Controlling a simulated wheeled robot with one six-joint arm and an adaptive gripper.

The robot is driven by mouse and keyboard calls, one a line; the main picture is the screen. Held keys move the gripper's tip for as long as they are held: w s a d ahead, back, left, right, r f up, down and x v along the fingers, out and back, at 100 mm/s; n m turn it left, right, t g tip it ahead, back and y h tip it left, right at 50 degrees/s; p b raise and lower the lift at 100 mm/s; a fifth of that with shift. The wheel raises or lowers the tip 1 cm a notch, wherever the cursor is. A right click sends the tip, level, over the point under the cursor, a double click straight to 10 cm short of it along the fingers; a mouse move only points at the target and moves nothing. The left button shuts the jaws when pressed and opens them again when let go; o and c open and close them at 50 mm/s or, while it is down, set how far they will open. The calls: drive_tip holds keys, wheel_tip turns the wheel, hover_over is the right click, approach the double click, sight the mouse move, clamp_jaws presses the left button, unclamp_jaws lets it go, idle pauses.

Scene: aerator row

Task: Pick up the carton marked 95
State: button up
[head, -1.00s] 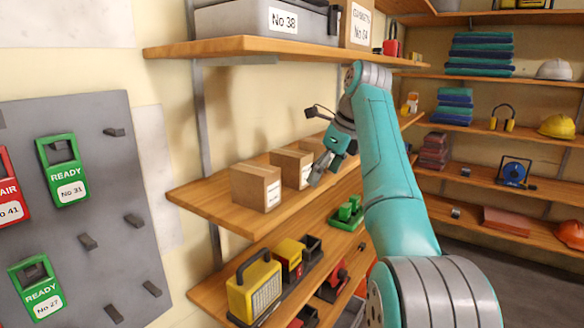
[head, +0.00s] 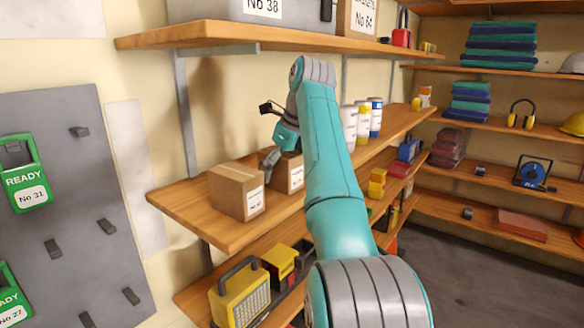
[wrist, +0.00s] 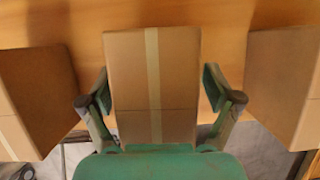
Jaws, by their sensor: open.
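Brown cartons stand in a row on the middle wooden shelf. In the head view, the left carton (head: 226,193) shows whole, and another carton (head: 292,176) beside it is partly covered by my arm. Their white labels are too small to read, so I cannot tell which is marked 95. My gripper (head: 268,160) is at the cartons, in front of the wall. In the wrist view, my gripper (wrist: 160,85) is open, one finger on each side of a taped carton (wrist: 130,80), with gaps on both sides. No number shows on that carton there.
In the wrist view, a left carton (wrist: 38,90) and a right carton (wrist: 285,75) stand close outside my fingers. An upper shelf (head: 250,38) hangs above the row. White canisters (head: 349,125) stand farther right.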

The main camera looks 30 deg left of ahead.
drive_tip(key=shift+s+a, duration=0.1)
drive_tip(key=shift+a, duration=0.2)
drive_tip(key=shift+d+f, duration=0.1)
drive_tip(key=c, duration=1.3)
drive_tip(key=shift+r, duration=0.2)
drive_tip(key=shift+c, duration=0.2)
